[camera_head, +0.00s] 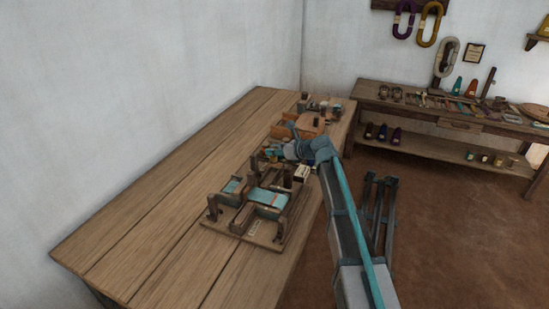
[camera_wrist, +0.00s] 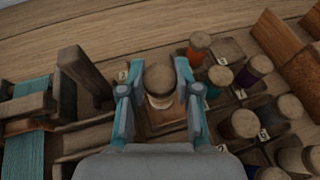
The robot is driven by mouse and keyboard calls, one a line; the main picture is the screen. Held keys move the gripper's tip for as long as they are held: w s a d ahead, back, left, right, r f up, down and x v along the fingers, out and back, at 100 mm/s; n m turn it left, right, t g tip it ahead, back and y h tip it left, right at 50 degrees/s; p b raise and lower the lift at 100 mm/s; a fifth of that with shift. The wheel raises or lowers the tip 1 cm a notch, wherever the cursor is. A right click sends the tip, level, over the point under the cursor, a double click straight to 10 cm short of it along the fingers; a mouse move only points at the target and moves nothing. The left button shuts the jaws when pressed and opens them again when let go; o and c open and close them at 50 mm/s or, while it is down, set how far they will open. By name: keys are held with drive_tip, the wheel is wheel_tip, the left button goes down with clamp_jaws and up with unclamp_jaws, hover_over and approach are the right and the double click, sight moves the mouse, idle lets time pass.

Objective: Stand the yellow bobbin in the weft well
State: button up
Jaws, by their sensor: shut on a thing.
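My gripper (camera_wrist: 157,82) is shut on an upright bobbin (camera_wrist: 160,100), with one finger on each side. The bobbin has a round wooden top, and its thread looks pale cream; I cannot tell whether it is the yellow one. Below it is a square wooden piece (camera_wrist: 160,122); I cannot tell whether the bobbin touches it or whether this is the weft well. In the head view my gripper (camera_head: 298,150) is over the far part of the long table, beyond the small loom, and the bobbin is not clear there.
In the wrist view, orange (camera_wrist: 200,45), teal (camera_wrist: 219,76) and purple (camera_wrist: 256,70) bobbins stand at right, with several others in wooden holders. The loom's teal cloth (camera_wrist: 25,155) and a wooden post (camera_wrist: 84,72) are at left. The table's near left (camera_head: 150,230) is clear.

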sight(274, 157)
drive_tip(key=shift+w+f, duration=0.35)
drive_tip(key=shift+f, duration=0.05)
drive_tip(key=shift+w+f, duration=0.1)
drive_tip(key=shift+f, duration=1.55)
drive_tip(key=o, duration=0.8)
drive_tip(key=shift+f, duration=0.15)
drive_tip(key=shift+o, duration=0.2)
drive_tip(key=shift+v, duration=2.8)
drive_tip(key=shift+a, duration=0.1)
